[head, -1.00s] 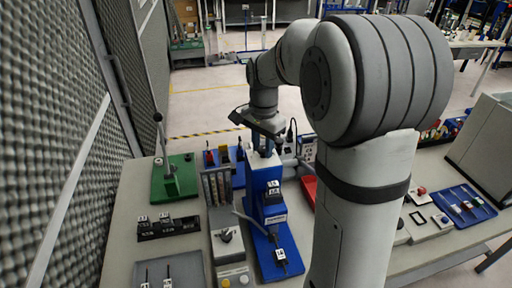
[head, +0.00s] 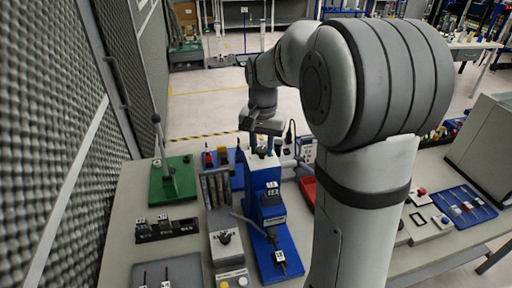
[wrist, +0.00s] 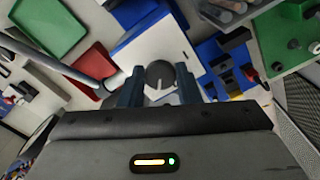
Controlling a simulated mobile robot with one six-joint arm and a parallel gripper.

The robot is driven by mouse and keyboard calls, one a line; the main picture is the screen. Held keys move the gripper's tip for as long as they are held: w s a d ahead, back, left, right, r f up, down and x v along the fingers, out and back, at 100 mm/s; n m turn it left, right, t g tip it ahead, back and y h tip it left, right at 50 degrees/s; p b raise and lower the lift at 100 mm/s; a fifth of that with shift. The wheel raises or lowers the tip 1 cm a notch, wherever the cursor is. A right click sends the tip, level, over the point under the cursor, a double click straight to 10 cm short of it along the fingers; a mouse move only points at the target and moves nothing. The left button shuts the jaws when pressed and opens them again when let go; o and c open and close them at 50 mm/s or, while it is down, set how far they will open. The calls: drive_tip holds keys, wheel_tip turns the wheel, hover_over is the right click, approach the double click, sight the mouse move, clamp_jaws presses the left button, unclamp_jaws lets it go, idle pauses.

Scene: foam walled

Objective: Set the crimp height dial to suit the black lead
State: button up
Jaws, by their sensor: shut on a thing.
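The blue crimp press (head: 266,200) stands on the bench, with a white top plate (wrist: 150,45) in the wrist view. The crimp height dial (wrist: 160,74) is a dark grey round knob with a pale pointer line on that plate. My gripper (wrist: 159,88) is shut on the dial, one finger on each side; the fingers hide part of its rim. In the head view my gripper (head: 263,143) is down at the top of the press. Two dark leads with white tags (head: 155,276) lie on a grey tray at the front left; their colours are hard to tell.
A green base with an upright lever (head: 172,180) and a black labelled block (head: 166,229) stand left of the press. A grey unit with a knob (head: 225,239) is close beside it. A red tray (head: 308,190) lies to the right.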

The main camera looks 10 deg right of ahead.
sight(262, 149)
drive_tip(key=shift+w+d+r, duration=0.1)
drive_tip(key=shift+w+r, duration=0.05)
drive_tip(key=o, duration=1)
drive_tip(key=shift+w, duration=0.1)
drive_tip(key=shift+c, duration=0.2)
wheel_tip(262, 149, up, 8)
drive_tip(key=shift+f+b, duration=0.2)
drive_tip(key=shift+b, duration=0.25)
drive_tip(key=s+f+n+t, duration=0.1)
drive_tip(key=s+f+n, duration=0.1)
drive_tip(key=s, duration=0.5)
drive_tip(key=s+a+f+n+t, duration=0.1)
drive_tip(key=s+f+n, duration=0.1)
drive_tip(key=s, duration=0.5)
drive_tip(key=s+f+n+t, duration=0.1)
drive_tip(key=s+f+n, duration=0.1)
drive_tip(key=s, duration=0.5)
drive_tip(key=shift+s+a+f, duration=0.15)
drive_tip(key=shift+f, duration=0.25)
drive_tip(key=shift+s+a+f, duration=0.1)
drive_tip(key=shift+f, duration=0.3)
